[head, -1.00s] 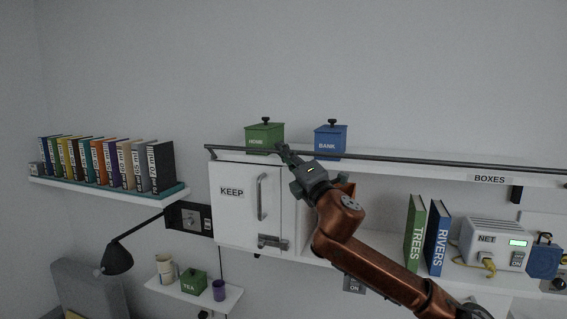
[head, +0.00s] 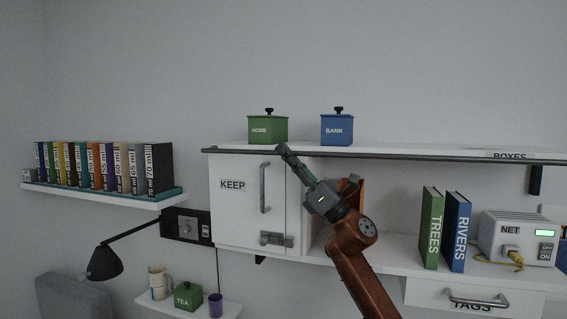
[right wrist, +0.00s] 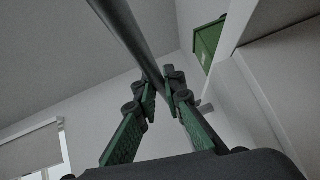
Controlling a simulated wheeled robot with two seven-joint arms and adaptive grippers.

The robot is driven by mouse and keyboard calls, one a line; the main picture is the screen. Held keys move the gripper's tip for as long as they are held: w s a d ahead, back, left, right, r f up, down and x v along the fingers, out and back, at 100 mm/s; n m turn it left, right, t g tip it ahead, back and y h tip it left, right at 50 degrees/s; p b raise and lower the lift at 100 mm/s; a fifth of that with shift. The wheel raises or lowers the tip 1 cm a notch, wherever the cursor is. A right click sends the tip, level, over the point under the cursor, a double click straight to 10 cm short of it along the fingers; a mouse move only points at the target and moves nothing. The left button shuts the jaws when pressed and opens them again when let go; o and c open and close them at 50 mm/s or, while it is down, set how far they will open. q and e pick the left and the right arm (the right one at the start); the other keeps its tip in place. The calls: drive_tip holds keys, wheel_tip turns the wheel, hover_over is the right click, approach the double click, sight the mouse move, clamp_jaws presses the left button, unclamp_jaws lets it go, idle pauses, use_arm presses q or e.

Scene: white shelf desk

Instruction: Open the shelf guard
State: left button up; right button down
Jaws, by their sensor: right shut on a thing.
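The shelf guard (head: 420,156) is a long dark bar along the front edge of the top shelf. It lies about level with the shelf board, below the boxes standing there. My right gripper (head: 283,150) reaches up to the bar below the green HOME box. In the right wrist view the bar (right wrist: 128,30) runs down between the green-padded fingers (right wrist: 163,92), which are shut on it. The fingers hide part of the bar. My left gripper is not in view.
The green HOME box (head: 267,130) and blue BANK box (head: 337,129) stand on the top shelf. The KEEP cabinet door (head: 235,205) with its handle is left of my arm. Books TREES (head: 432,228) and RIVERS (head: 457,232) stand to the right.

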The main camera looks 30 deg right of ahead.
drive_tip(key=shift+w+f+n+g+y+b, duration=0.1)
drive_tip(key=shift+f+n+g+y+b, duration=0.2)
drive_tip(key=shift+n+y, duration=0.4)
drive_tip(key=shift+f+n+g+y+b, duration=0.1)
drive_tip(key=shift+n+g+y+b, duration=0.15)
drive_tip(key=shift+n+g+y, duration=0.4)
drive_tip(key=shift+n, duration=0.35)
drive_tip(key=c, duration=2)
unclamp_jaws()
drive_tip(key=shift+a, duration=0.1)
drive_tip(key=v, duration=1.2)
